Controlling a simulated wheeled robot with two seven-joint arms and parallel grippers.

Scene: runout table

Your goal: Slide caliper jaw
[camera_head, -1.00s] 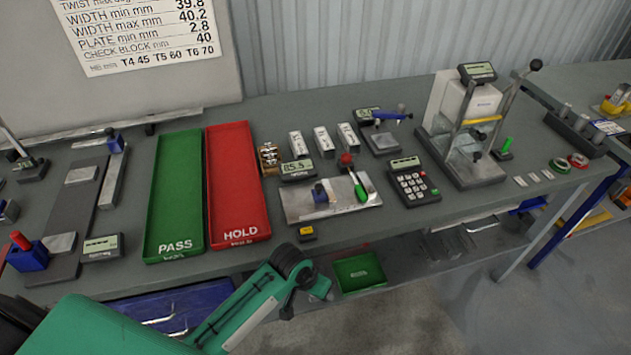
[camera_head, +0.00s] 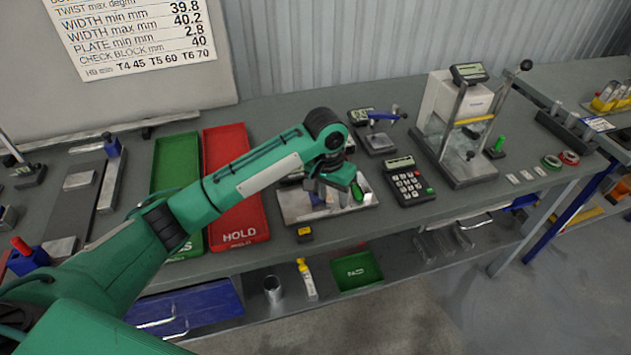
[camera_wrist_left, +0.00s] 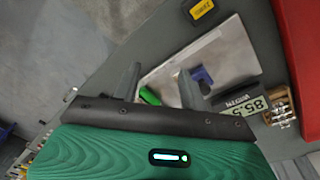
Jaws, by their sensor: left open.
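A steel plate (camera_head: 293,205) lies near the front edge of the bench, partly hidden under my left arm in the head view. On it are a small blue block (camera_wrist_left: 202,76) and a green handle (camera_wrist_left: 149,96). A display reading about 85.5 (camera_wrist_left: 240,108) stands beside the plate in the left wrist view. I cannot tell for certain which part is the caliper jaw. My left gripper (camera_head: 333,186) is over the plate, pointing down. Its fingers (camera_wrist_left: 158,86) are apart and empty, with the blue block close to the right finger in the wrist view. My right gripper is not in view.
A red HOLD tray (camera_head: 238,222) and a green PASS tray (camera_head: 176,150) lie to the left, partly behind my arm. A keypad device (camera_head: 408,182) stands close on the right, with a gauge stand (camera_head: 462,130) beyond. A small yellow-black block (camera_head: 304,235) sits at the front edge.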

